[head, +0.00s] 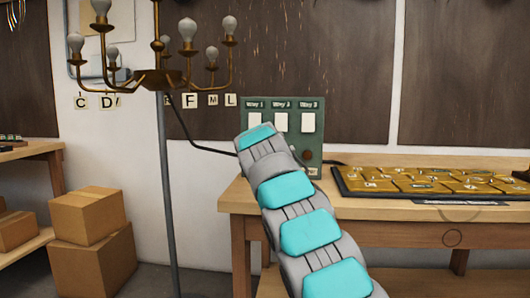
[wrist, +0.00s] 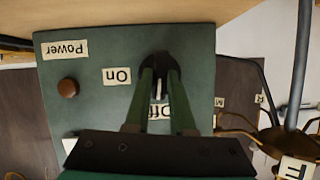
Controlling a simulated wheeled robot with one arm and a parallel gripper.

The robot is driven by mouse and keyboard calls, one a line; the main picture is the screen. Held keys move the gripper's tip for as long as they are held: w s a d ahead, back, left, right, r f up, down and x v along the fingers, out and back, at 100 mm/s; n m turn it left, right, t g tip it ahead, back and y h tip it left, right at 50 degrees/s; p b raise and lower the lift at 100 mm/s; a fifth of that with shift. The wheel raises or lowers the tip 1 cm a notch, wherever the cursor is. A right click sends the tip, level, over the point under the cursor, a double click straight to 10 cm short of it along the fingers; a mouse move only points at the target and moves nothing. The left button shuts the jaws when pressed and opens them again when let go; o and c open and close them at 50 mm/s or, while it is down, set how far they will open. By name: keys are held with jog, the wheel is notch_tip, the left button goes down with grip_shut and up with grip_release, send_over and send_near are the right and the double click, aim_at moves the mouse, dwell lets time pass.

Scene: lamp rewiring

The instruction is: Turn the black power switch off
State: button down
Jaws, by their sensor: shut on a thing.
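The green control box (head: 258,106) stands on the wooden workbench in the head view, with my arm in front of its lower part. In the wrist view its face (wrist: 100,100) shows upside down, with Power, On and Off labels. The black power switch (wrist: 160,62) sits between the On label (wrist: 116,76) and the Off label (wrist: 165,112), which my fingers partly cover. My gripper (wrist: 161,76) is shut on the switch, one finger on each side. Its lever is mostly hidden, so I cannot tell which way it points. The head view does not show my fingers.
A brown round knob or lamp (wrist: 68,87) sits beside the Power label. A brass chandelier (head: 155,80) on a grey pole (head: 168,190) stands left of the box, a dark cable between them. A tray of gold pieces (head: 345,184) lies on the workbench (head: 400,210) at right.

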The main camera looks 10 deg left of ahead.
jog(key=shift+n+h+p, duration=0.3)
jog(key=shift+n+p, duration=0.1)
dwell(0.4)
jog(key=c, duration=0.8)
grip_release()
jog(key=shift+w, duration=0.1)
jog(key=shift+o, duration=0.2)
jog(key=shift+a, duration=0.1)
jog(key=b+v, duration=0.1)
jog(key=v, duration=0.7)
jog(key=shift+b, duration=0.3)
jog(key=shift+f, duration=0.1)
